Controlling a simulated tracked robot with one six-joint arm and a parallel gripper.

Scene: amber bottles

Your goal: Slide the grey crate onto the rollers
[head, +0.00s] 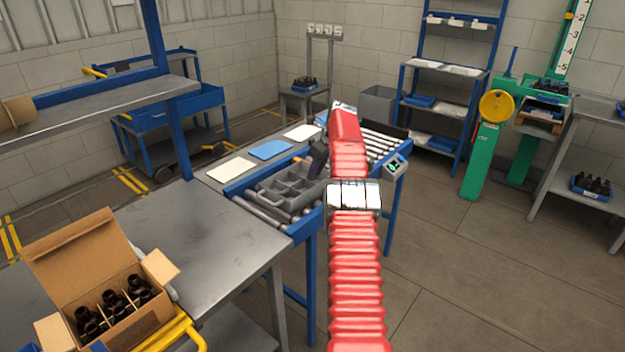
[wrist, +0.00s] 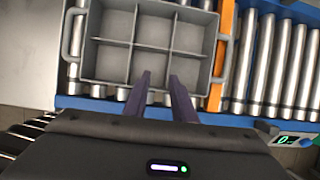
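The grey crate (wrist: 152,45), open on top and divided into several square cells, shows at the top of the wrist view. Its cells look empty. In the head view the crate (head: 285,190) sits on the conveyor, partly hidden by my arm. Metal rollers (wrist: 262,65) lie to its right in the wrist view, and more rollers (head: 375,145) run beyond my arm in the head view. My gripper (wrist: 160,75) is open, its two dark fingers apart over the crate's near side. I cannot tell how far its tips are above the crate. In the head view my gripper (head: 318,155) is mostly hidden.
An orange strip (wrist: 222,55) runs beside the crate's right end. A small display (head: 396,164) stands at the conveyor's near edge. Blue and white flat sheets (head: 270,149) lie behind the crate. A bench with a cardboard box of bottles (head: 105,290) stands at left.

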